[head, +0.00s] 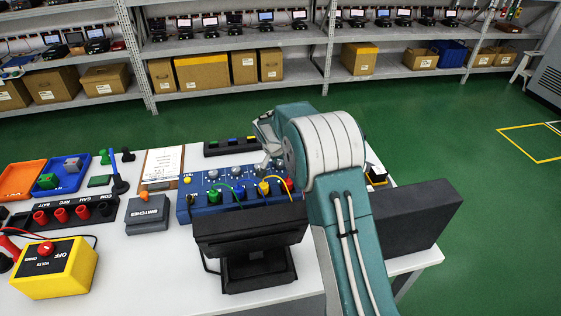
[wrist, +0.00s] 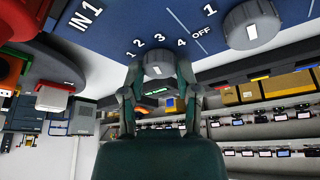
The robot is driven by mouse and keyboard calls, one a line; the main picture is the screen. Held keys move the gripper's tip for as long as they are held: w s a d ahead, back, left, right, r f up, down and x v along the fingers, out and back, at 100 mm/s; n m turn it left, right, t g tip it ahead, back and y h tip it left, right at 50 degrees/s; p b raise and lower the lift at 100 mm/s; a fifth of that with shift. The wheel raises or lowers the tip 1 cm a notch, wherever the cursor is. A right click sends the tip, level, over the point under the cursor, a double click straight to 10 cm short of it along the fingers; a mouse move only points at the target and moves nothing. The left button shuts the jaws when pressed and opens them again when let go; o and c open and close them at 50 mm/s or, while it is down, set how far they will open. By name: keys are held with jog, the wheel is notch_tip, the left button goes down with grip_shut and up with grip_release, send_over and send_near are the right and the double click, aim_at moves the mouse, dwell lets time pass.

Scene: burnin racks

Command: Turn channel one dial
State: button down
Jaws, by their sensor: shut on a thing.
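The blue panel box (head: 184,213) stands on the white table, with several knobs, cables and coloured plugs on it. In the wrist view the blue panel face (wrist: 110,28) fills the top. My gripper (wrist: 158,68) has its two fingers on either side of a grey dial (wrist: 157,57) with a white pointer line, and is shut on it. The numbers 1 to 4 arc around this dial, and "IN 1" is printed to its left. A larger grey dial (wrist: 252,24) marked OFF and 1 sits to the right, apart from my gripper. In the head view my arm hides the gripped dial.
A black monitor (head: 250,228) stands in front of the panel, and a dark box (head: 415,215) is right of my arm. A grey switch box (head: 147,213), a yellow meter box (head: 55,270) and trays (head: 60,178) lie left. Shelves (head: 225,42) line the back.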

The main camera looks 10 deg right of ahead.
jog(key=shift+a+f+m+g+h, duration=0.1)
jog(key=shift+m+g+h, duration=0.1)
jog(key=shift+m, duration=0.5)
jog(key=shift+a+f+m+g+h, duration=0.1)
jog(key=shift+m+g, duration=0.1)
jog(key=shift+m, duration=0.5)
jog(key=shift+c, duration=1.7)
grip_release()
jog(key=shift+r, duration=0.15)
